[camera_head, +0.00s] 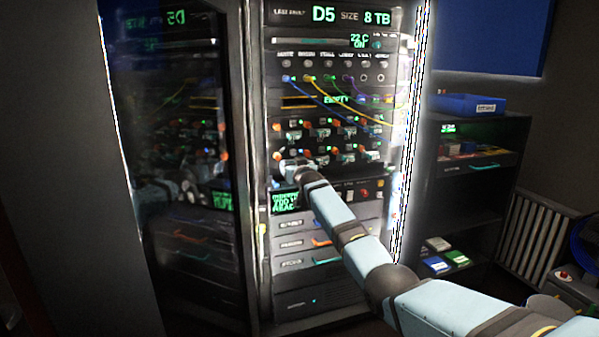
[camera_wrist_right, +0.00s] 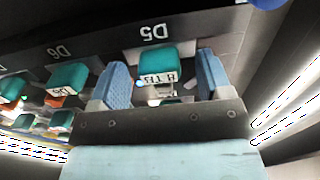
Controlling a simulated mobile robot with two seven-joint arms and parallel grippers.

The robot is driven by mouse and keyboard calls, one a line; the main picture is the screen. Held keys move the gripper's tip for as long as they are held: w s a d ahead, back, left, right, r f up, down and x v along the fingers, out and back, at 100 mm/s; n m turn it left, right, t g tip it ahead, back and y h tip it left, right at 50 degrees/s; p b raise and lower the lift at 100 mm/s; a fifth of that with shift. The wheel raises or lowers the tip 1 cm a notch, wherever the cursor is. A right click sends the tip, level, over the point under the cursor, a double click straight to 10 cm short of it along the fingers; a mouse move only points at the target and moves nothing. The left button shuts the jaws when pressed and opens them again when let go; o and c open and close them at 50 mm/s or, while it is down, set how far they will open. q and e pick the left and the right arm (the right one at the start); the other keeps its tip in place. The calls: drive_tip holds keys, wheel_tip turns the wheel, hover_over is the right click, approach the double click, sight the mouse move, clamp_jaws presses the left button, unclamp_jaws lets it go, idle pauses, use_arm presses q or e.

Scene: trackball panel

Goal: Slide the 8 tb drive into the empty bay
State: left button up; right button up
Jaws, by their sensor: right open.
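In the right wrist view the 8 TB drive (camera_wrist_right: 156,58), teal with a white label reading 8 TB upside down, sits at the bay marked D5. My right gripper (camera_wrist_right: 161,70) is open, with one blue finger on each side of this drive; I cannot tell whether they touch it. In the head view my right gripper (camera_head: 289,165) is at the left of the drive rows, small and partly hidden by its wrist. Green EMPTY text (camera_head: 337,100) shows on the rack, but I cannot make out which bay is empty. My left gripper is not in view.
A teal drive sits at D6 (camera_wrist_right: 69,77), beside the gripper. The rack (camera_head: 320,300) has a dark glass door (camera_head: 185,130) at left with reflections. Colored cables hang above the drive rows. A shelf (camera_head: 470,212) with a blue bin (camera_head: 467,103) and small boxes stands at right.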

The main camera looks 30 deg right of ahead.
use_arm(q)
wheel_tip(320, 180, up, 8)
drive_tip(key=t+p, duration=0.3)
drive_tip(key=p, duration=0.2)
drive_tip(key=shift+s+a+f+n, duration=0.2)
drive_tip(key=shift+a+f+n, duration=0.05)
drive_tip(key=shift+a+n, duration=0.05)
use_arm(e)
drive_tip(key=v, duration=1.3)
drive_tip(key=shift+s, duration=0.3)
